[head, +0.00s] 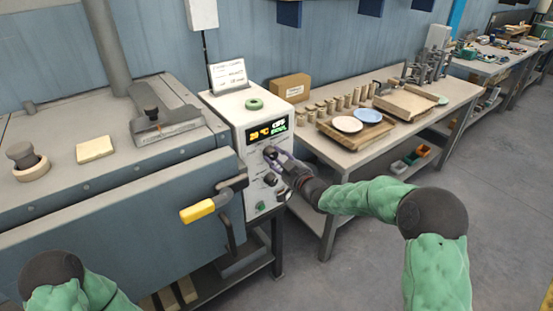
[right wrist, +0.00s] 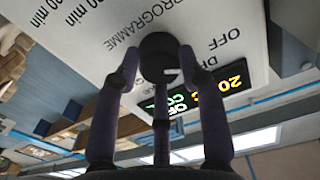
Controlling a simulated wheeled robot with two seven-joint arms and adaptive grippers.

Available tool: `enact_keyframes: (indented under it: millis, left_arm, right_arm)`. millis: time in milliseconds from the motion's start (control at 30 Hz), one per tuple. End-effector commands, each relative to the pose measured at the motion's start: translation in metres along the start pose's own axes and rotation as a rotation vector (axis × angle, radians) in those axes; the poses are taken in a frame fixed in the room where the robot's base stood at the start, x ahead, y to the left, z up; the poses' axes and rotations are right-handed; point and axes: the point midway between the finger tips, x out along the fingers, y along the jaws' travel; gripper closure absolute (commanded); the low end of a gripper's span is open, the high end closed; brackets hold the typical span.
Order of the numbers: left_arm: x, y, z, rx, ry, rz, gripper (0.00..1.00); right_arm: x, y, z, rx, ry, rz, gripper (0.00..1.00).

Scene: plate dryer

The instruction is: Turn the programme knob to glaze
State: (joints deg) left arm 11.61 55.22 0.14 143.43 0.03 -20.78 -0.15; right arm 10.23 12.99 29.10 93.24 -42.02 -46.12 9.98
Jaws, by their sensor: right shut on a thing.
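The programme knob (right wrist: 157,50) is a dark round knob on the white control panel (head: 246,122). In the right wrist view it sits between the fingertips of my right gripper (head: 275,154), which is shut on it. A pale mark shows on the knob, towards the side with the OFF and partly hidden DR... labels (right wrist: 222,40); exactly which label it faces I cannot tell. The word PROGRAMME is printed beside the knob. The lit display (head: 266,131) above it reads 20 °C and OFF, with a green line too small to read. My left gripper is out of view.
A yellow-handled lever (head: 198,211) sticks out from the dryer front, left of the panel. A green button (head: 254,104) is on top of the control box. A table (head: 340,158) with plates and cups stands to the right. Floor in front is clear.

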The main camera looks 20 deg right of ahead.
Motion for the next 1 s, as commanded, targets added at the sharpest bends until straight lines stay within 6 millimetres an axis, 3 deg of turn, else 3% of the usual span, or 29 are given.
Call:
enact_keyframes:
  millis: [367,1000]
  left_arm:
    - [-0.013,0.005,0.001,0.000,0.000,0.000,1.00]
    - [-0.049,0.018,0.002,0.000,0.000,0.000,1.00]
  right_arm:
    - [0.000,0.000,-0.001,0.190,-0.002,0.000,0.92]
    - [0.000,0.000,-0.001,0.793,-0.003,0.001,0.92]
